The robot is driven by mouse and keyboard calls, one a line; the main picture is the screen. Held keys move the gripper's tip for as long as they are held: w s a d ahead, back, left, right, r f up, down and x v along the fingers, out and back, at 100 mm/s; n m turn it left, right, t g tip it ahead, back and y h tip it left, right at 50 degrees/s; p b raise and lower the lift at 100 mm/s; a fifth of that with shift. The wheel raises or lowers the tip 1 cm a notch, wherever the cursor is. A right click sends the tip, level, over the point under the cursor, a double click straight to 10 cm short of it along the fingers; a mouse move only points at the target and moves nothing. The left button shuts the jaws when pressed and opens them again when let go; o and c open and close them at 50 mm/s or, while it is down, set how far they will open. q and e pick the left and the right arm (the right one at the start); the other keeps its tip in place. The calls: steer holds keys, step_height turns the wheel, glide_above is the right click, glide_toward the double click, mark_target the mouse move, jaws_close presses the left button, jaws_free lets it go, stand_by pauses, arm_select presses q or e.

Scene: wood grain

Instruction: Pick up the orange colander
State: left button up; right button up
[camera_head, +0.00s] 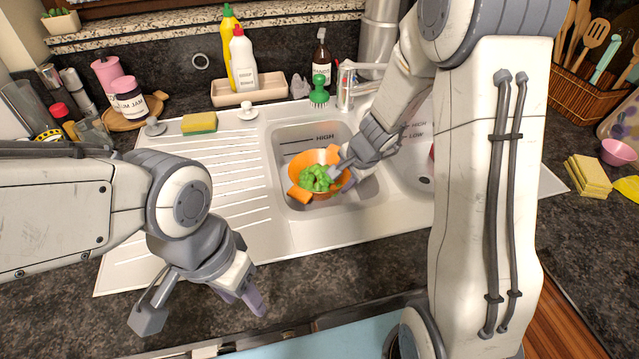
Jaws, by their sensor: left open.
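The orange colander (308,158) sits in the sink basin (290,140) with green pieces of food (317,178) in it. One orange handle shows at its lower left. My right gripper (345,168) reaches in from the upper right, with its fingertips at the colander's right side. Whether it grips the rim or only overlaps it in the picture is unclear. My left gripper (200,306) is open and empty over the counter's front edge, left of and nearer than the colander.
A faucet (345,88) stands behind the basin. A green brush (319,92), a tray with bottles (250,92) and a sponge (199,123) line the back. The ribbed drainboard (225,170) left of the basin is clear. My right arm hides part of the second basin.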

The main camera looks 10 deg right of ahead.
mark_target(338, 187)
steer(key=b+x, duration=0.1)
steer(key=x, duration=0.3)
steer(key=shift+f, duration=0.1)
steer(key=shift+s, duration=0.1)
jaws_close()
stand_by(1.2)
